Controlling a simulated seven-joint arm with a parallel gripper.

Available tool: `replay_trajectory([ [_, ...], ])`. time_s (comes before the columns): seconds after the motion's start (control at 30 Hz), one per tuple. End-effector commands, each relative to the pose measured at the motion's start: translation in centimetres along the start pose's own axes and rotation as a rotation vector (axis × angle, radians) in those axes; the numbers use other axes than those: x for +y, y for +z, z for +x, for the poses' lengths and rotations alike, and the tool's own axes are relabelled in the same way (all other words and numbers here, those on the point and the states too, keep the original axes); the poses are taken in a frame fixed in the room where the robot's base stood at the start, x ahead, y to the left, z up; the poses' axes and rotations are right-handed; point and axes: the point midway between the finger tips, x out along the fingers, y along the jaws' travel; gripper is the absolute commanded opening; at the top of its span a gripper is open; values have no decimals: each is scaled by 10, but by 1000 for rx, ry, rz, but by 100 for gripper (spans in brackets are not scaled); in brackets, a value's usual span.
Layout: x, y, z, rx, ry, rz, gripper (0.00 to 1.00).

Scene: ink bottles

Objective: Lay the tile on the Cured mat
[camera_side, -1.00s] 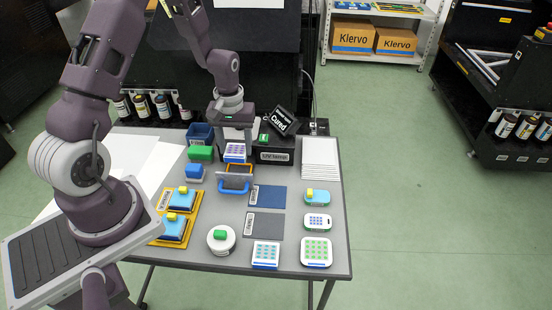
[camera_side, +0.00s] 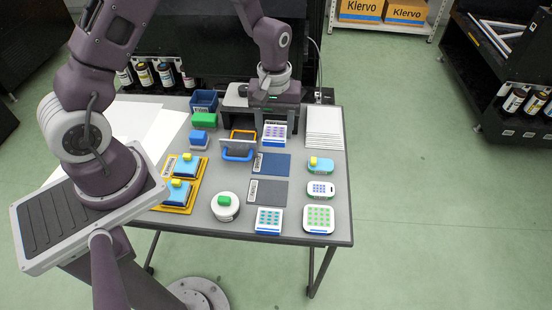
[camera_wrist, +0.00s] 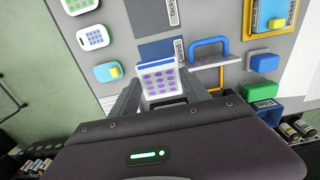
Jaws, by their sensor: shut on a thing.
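My gripper (camera_side: 274,118) is shut on a white tile with purple dots and a blue edge (camera_side: 274,134). In the wrist view the tile (camera_wrist: 160,84) sits between the two fingers, dotted face showing. The tile is at the back of the table, beyond a blue mat (camera_side: 273,165). The blue mat (camera_wrist: 150,50) has a label at one end that seems to read Cured; it is bare where visible.
A blue-and-orange handled thing (camera_side: 238,146) stands left of the blue mat. White-and-blue pieces (camera_side: 320,189) lie along the right, a teal-dotted tile (camera_side: 268,221) in front. A yellow tray (camera_side: 181,187) holds blue blocks at left. White sheets (camera_side: 324,128) lie back right.

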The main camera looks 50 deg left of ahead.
Motion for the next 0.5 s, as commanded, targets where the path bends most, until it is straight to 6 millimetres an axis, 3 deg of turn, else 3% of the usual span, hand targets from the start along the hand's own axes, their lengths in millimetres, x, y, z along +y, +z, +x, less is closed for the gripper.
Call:
replay_trajectory([
  [0.13, 2, 4, 34, -6, -5, -2, 20],
  [0.4, 2, 4, 86, -4, -3, 0, 20],
  [0.5, 2, 4, 96, -3, -2, 0, 20],
])
